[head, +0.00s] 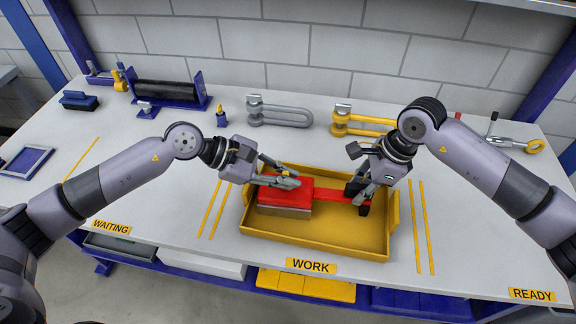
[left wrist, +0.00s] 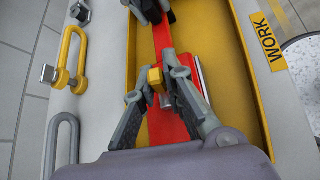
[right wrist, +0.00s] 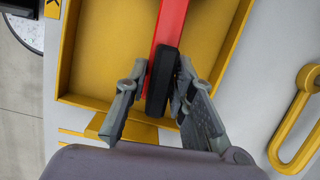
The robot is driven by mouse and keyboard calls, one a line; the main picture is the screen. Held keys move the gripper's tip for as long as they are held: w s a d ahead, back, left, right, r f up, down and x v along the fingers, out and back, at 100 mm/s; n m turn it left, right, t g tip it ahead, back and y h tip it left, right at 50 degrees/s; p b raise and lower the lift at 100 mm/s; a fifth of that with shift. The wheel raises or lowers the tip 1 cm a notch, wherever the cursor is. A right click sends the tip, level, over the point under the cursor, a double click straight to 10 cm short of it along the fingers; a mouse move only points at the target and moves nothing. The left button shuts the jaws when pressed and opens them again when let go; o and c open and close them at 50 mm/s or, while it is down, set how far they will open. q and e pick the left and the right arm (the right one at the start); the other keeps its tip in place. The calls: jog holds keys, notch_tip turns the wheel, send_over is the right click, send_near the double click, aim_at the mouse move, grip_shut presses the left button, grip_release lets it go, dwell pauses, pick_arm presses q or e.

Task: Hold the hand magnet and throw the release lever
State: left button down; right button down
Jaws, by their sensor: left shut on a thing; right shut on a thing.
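The hand magnet (head: 290,190) is red with a silver lower block (head: 284,211) and a long red bar ending in a black grip. It lies inside the yellow tray (head: 330,242). My left gripper (head: 288,179) is over the red body, shut on the release lever, whose yellow knob (left wrist: 155,76) shows between the fingers in the left wrist view. My right gripper (head: 361,196) is shut on the magnet's black grip (right wrist: 161,80), which stands between its fingers in the right wrist view. The fingers hide part of the lever and the grip.
A grey shackle (head: 280,115) and a yellow shackle (head: 358,122) lie behind the tray. A black roller on a blue stand (head: 166,93) is at the back left. A blue frame (head: 22,163) lies far left. Table between the tray and WAITING is clear.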

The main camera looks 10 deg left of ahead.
pick_arm(q)
jog(key=shift+s+f, duration=0.1)
jog(key=shift+s, duration=0.05)
pick_arm(e)
jog(key=shift+d+f, duration=0.1)
pick_arm(q)
jog(key=shift+s+f+m+t, duration=0.1)
jog(key=shift+s+m+t, duration=0.2)
jog(key=shift+m+t, duration=0.25)
jog(key=c, duration=1.6)
grip_release()
jog(key=v, duration=1.2)
jog(key=shift+s+r, duration=0.1)
jog(key=shift+r, duration=3.95)
